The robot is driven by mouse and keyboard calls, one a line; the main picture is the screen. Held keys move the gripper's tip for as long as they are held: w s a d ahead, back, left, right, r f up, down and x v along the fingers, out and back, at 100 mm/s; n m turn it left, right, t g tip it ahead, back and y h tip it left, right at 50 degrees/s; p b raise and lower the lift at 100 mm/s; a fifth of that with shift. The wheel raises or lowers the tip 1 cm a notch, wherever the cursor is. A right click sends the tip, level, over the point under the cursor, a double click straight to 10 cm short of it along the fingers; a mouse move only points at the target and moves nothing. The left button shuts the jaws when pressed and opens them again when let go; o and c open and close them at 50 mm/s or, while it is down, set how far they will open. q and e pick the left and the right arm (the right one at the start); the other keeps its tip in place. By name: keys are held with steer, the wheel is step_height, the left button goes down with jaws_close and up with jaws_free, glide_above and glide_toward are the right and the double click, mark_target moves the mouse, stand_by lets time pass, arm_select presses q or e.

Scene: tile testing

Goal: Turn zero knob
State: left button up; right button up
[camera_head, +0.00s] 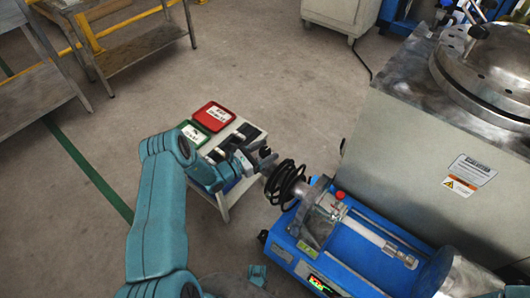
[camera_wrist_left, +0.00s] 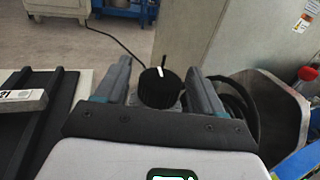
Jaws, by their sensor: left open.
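A round black knob (camera_wrist_left: 160,88) with a white mark on its top shows in the left wrist view. It appears between the two fingers of my left gripper (camera_wrist_left: 161,78), with gaps on both sides. In the head view my left gripper (camera_head: 254,160) is open at the left end of the blue testing machine (camera_head: 365,243), beside the black coiled cable (camera_head: 285,183). The knob is small there and hard to tell from the fingers. I cannot tell how far the fingertips are from it in depth.
A small white table with a red tray (camera_head: 213,116) and a green tray (camera_head: 194,135) stands behind my left gripper. The machine has a red button (camera_head: 340,195) and a lit display (camera_head: 322,286). A large metal cabinet (camera_head: 420,150) stands at right. Open floor lies beyond.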

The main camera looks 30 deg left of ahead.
arm_select(q)
steer(key=c, duration=0.9)
steer(key=shift+d+r+n+t+y+p, duration=0.15)
steer(key=shift+n+t+y+p, duration=0.15)
steer(key=shift+n+y+p, duration=0.4)
steer(key=shift+c, duration=0.2)
steer(key=n+y+p, duration=0.1)
steer(key=y+p, duration=0.1)
steer(key=y, duration=0.1)
steer(key=shift+n+t, duration=0.3)
steer(key=shift+n, duration=0.1)
steer(key=n+y+p, duration=0.1)
steer(key=n+y, duration=0.1)
steer(key=y, duration=0.1)
steer(key=shift+y, duration=0.4)
steer(key=shift+f+n+y+p, duration=0.2)
steer(key=shift+n+y+p, duration=0.4)
steer(key=shift+n+y, duration=0.5)
steer(key=shift+g+y, duration=0.4)
steer(key=shift+y, duration=0.2)
steer(key=o, duration=0.9)
steer(key=shift+o, duration=0.2)
